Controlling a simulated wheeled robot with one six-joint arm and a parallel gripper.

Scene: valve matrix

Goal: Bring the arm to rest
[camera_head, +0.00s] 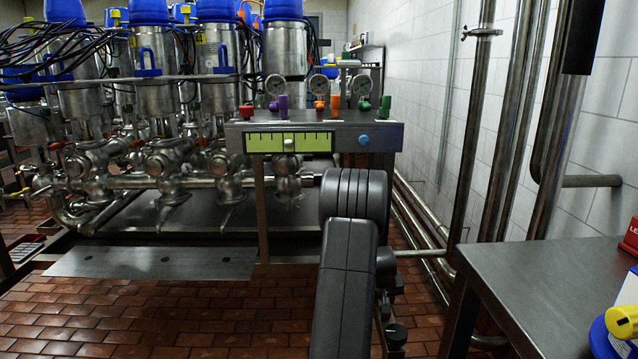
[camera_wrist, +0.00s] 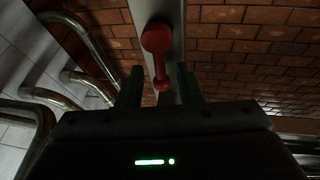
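My arm (camera_head: 346,280) rises from the bottom of the head view and folds at a dark rounded joint in front of the panel. My gripper does not show clearly in the head view. In the wrist view my gripper (camera_wrist: 160,74) has its two dark green fingers apart. A red knobbed handle (camera_wrist: 157,42) on a metal strip shows between and beyond the fingers. Gaps show on both sides of it, and I cannot tell how far away it is.
A metal panel (camera_head: 386,139) with gauges, coloured knobs and a green scale (camera_head: 289,142) stands behind my arm. Blue-topped valves (camera_head: 216,50) crowd the left. A steel table (camera_head: 560,285) is at the right, with wall pipes behind. Brick floor (camera_head: 130,320) is open at lower left.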

